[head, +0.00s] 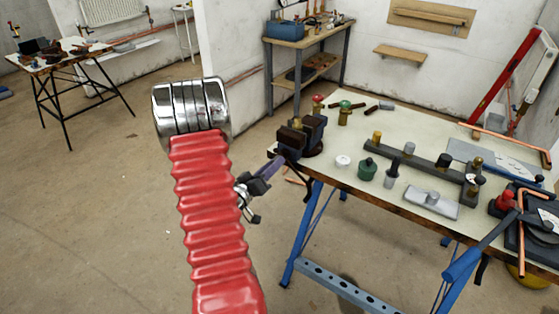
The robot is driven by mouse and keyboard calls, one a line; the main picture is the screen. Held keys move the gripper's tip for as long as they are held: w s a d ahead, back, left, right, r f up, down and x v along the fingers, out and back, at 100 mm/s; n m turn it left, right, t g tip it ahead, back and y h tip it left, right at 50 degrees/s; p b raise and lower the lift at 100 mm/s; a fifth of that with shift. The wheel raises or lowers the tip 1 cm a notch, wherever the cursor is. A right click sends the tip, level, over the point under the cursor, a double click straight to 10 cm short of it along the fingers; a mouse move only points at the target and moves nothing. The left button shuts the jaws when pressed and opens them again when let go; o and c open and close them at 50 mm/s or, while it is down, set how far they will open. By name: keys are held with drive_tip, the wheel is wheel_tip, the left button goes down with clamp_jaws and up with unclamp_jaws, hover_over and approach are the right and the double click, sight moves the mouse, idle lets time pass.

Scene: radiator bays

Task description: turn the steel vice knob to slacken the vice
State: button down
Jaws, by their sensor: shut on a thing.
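The dark vice (302,136) is mounted at the near left corner of the workbench, with brownish jaw faces. My gripper (277,165) reaches from behind my red arm to the near side of the vice. Its dark and purplish fingers are shut at the vice's front, where the steel vice knob sits. The fingers hide the knob, so its turn angle cannot be seen. Part of my wrist is hidden behind the red sleeve.
The workbench (405,213) holds valves, a dark manifold (425,160), a green fitting (367,169), a white cap (342,161) and copper pipe (534,210). Blue trestle legs (303,232) stand below. A shelf table (309,40) stands behind.

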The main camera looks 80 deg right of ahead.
drive_tip(key=n, duration=2.5)
drive_tip(key=shift+d+r+n, duration=0.1)
drive_tip(key=shift+n, duration=0.3)
drive_tip(key=c, duration=1.6)
unclamp_jaws()
drive_tip(key=shift+c, duration=0.2)
drive_tip(key=v, duration=0.7)
